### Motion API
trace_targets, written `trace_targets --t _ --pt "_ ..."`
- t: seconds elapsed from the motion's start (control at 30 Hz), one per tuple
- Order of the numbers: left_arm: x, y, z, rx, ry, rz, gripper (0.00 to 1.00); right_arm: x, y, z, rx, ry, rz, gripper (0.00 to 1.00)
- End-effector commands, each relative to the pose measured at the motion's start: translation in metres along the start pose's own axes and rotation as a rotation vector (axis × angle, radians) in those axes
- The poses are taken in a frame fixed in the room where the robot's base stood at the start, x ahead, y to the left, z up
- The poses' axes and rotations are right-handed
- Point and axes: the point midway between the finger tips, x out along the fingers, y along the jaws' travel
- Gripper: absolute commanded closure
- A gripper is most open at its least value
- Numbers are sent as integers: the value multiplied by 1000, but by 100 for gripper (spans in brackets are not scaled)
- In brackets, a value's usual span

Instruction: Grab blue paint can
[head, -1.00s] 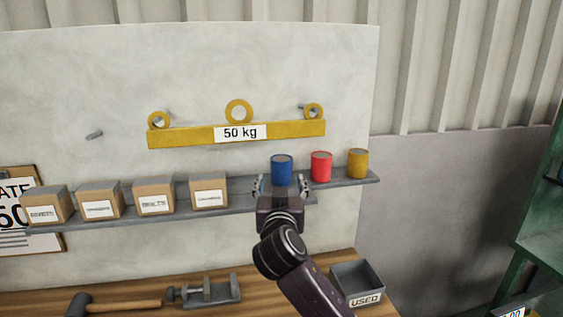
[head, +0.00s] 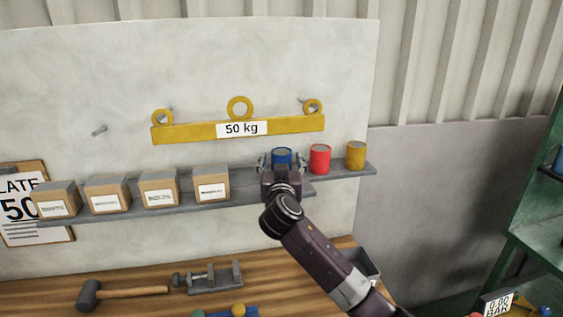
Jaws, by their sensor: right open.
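The blue paint can (head: 282,156) stands upright on the grey wall shelf, left of a red can (head: 320,158) and a yellow can (head: 356,155). My right gripper (head: 281,163) is open at the blue can, with one finger on its left side and one on its right. The gripper body hides the lower part of the can, and I cannot tell whether the fingers touch it. My left gripper is not in view.
Several labelled boxes (head: 159,189) stand on the shelf (head: 238,191) to the left. A yellow 50 kg lifting beam (head: 190,132) hangs above. A hammer (head: 125,292) and a clamp (head: 209,278) lie on the wooden bench below. A green rack (head: 535,215) stands at the right.

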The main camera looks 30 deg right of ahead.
Motion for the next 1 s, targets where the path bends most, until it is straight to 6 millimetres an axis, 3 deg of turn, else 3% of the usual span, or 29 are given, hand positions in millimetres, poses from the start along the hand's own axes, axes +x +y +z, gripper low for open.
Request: trace_targets --t 0.07,0.53,1.0 --pt "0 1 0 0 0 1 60 0 0 0 0 0 0 37" --pt "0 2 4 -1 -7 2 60 0 0 0 0 0 0 89" --pt "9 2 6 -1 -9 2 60 0 0 -13 5 6 0 91"
